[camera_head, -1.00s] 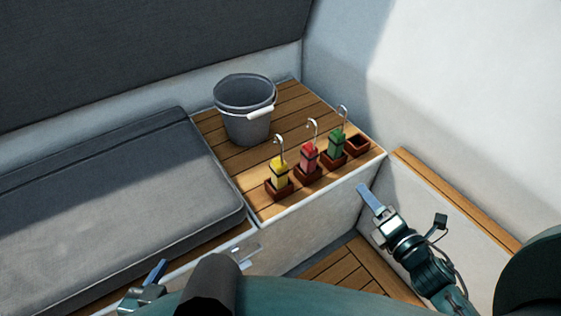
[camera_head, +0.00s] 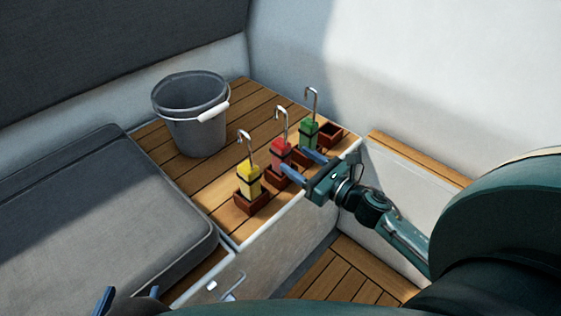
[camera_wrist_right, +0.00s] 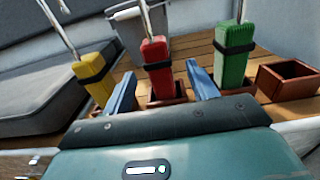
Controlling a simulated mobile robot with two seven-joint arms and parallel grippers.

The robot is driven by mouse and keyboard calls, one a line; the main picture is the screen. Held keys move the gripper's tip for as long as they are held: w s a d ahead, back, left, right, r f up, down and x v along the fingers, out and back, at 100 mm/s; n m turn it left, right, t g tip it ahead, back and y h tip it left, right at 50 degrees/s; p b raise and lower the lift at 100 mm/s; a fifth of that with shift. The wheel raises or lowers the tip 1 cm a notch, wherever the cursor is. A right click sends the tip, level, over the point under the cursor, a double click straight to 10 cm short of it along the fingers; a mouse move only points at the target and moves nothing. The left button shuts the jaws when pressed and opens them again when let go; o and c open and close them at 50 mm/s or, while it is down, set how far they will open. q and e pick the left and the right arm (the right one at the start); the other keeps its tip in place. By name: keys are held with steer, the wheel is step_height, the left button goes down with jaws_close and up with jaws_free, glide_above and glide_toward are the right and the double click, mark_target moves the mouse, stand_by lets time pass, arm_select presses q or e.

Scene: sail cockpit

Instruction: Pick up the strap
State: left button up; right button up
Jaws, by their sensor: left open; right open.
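Three bundled straps with metal hooks stand upright in brown holders on the slatted wooden bench: yellow (camera_head: 248,180), red (camera_head: 279,150) and green (camera_head: 308,134). Each has a dark band. My right gripper (camera_head: 302,164) is open and empty, at the bench's front edge by the red strap. In the right wrist view, the red strap (camera_wrist_right: 157,68) appears between the two blue fingers, with the yellow strap (camera_wrist_right: 95,75) to the left and the green strap (camera_wrist_right: 233,57) to the right. I cannot tell whether any finger touches. My left gripper (camera_head: 128,297) is open, partly cut off at the lower left.
An empty brown holder (camera_head: 330,134) stands right of the green strap. A grey bucket (camera_head: 192,132) with a white handle grip stands behind the straps. A grey cushion (camera_head: 90,220) lies left. A white wall rises behind the bench (camera_head: 220,212), and a wooden ledge (camera_head: 415,158) is at right.

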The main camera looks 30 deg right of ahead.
mark_target(288, 156)
steer(key=shift+x, duration=3)
steer(key=shift+a+f, duration=0.1)
steer(key=c, duration=1.3)
